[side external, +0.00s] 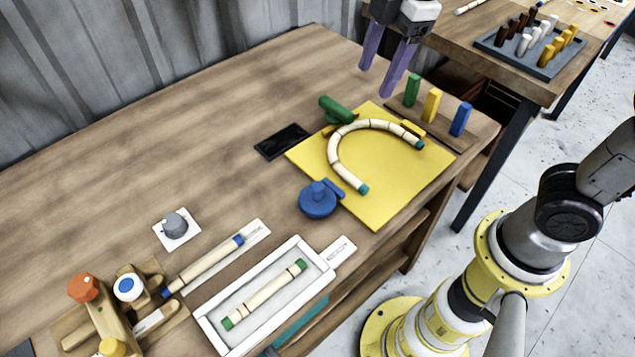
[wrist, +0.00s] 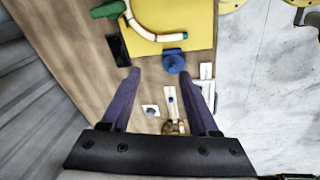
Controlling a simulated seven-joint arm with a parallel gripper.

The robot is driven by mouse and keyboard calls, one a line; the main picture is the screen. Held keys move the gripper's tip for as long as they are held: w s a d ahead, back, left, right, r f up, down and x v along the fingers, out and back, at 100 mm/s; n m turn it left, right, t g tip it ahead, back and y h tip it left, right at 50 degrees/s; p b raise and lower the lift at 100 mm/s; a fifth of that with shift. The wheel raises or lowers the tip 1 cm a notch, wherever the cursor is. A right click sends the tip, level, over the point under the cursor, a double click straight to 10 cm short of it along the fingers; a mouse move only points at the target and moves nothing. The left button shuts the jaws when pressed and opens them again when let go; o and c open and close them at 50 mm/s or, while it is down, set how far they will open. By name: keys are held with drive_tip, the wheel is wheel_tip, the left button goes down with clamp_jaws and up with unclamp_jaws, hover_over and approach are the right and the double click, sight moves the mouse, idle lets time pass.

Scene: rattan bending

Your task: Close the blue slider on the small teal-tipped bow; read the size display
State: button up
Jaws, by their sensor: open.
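The bow (side external: 334,150) is a pale, jointed, curved rattan piece with teal tips. It lies on a yellow board (side external: 390,195), its open side toward the lower right; part of it shows in the wrist view (wrist: 147,30). A round blue piece with a short arm, seemingly the blue slider (side external: 318,200), sits at the board's lower left edge, apart from the bow's near tip; it also shows in the wrist view (wrist: 174,62). A dark panel, seemingly the size display (side external: 282,141), shows no readable figure. My gripper (side external: 377,80) is open and empty, above the table's back.
A green piece (side external: 337,109) and a yellow piece (side external: 412,129) touch or adjoin the bow. Green, yellow and blue upright blocks (side external: 461,119) stand behind the board. A white tray (side external: 210,328) holds a straight green-tipped stick. The table's left middle is clear.

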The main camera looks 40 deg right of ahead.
drive_tip(key=w+a+f+n+g, duration=0.1)
drive_tip(key=w+a+f+n, duration=0.1)
drive_tip(key=w+a+f, duration=0.3)
drive_tip(key=n+g, duration=0.1)
approach(317, 186)
drive_tip(key=shift+h, duration=0.4)
drive_tip(key=f, duration=1)
drive_tip(key=shift+w+a, duration=0.1)
drive_tip(key=shift+a, duration=0.2)
clamp_jaws()
drive_tip(key=shift+d, duration=2.45)
